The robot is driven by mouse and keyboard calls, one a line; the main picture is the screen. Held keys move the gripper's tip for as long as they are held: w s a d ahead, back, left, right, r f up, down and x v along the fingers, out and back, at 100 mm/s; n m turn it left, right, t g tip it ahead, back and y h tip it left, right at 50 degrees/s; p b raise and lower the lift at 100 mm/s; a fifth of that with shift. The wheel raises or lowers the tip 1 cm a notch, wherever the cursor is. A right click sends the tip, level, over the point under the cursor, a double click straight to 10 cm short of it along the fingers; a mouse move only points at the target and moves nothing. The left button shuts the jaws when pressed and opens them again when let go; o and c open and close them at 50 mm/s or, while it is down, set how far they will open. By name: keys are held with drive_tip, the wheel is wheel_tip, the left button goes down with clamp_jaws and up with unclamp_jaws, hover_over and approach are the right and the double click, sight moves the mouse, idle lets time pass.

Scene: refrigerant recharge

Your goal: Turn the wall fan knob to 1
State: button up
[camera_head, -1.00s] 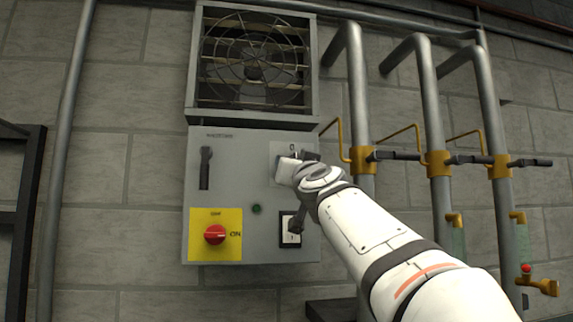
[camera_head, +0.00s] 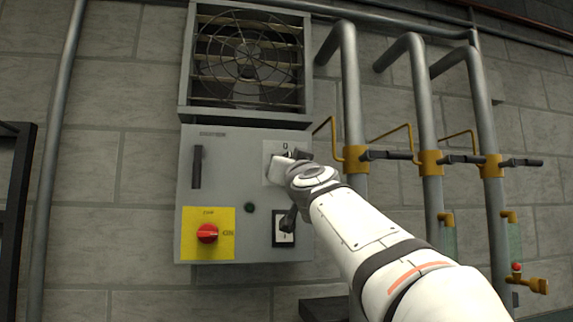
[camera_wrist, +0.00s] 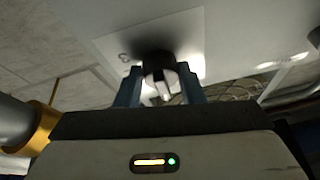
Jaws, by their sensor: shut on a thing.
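The grey control box (camera_head: 228,222) hangs on the wall under the caged fan (camera_head: 245,60). A pale label plate (camera_head: 270,150) with a "0" at its top sits at the box's upper right. My gripper (camera_head: 289,163) is at this plate and hides most of the knob there. In the wrist view the dark round knob (camera_wrist: 158,66) stands between the two blue-grey fingers of my gripper (camera_wrist: 160,88), which is shut on it. A numeral that looks like a 3 shows on the plate to its left. Where the knob's pointer stands is not clear.
A black-framed switch (camera_head: 284,235) sits below my gripper. Grey pipes (camera_head: 352,90) with yellow-collared valves stand close on the right.

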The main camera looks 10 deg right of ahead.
drive_tip(key=shift+a+r+m+h+p, duration=0.1)
drive_tip(key=shift+r+m+h+p, duration=0.1)
drive_tip(key=shift+m+h+p, duration=0.65)
drive_tip(key=m+p, duration=0.2)
drive_tip(key=m, duration=0.1)
drive_tip(key=shift+a+h+p, duration=0.1)
drive_tip(key=shift+h+p, duration=0.2)
drive_tip(key=shift+h, duration=0.05)
drive_tip(key=m+h, duration=0.1)
drive_tip(key=m, duration=0.2)
drive_tip(key=shift+f+g, duration=0.1)
drive_tip(key=shift+g, duration=0.3)
drive_tip(key=shift+a+m+g+h, duration=0.1)
drive_tip(key=shift+m+g+h, duration=0.2)
drive_tip(key=shift+m+h, duration=0.85)
drive_tip(key=shift+m+y, duration=0.25)
drive_tip(key=shift+m, duration=0.25)
drive_tip(key=o, duration=1)
drive_tip(key=shift+s, duration=0.1)
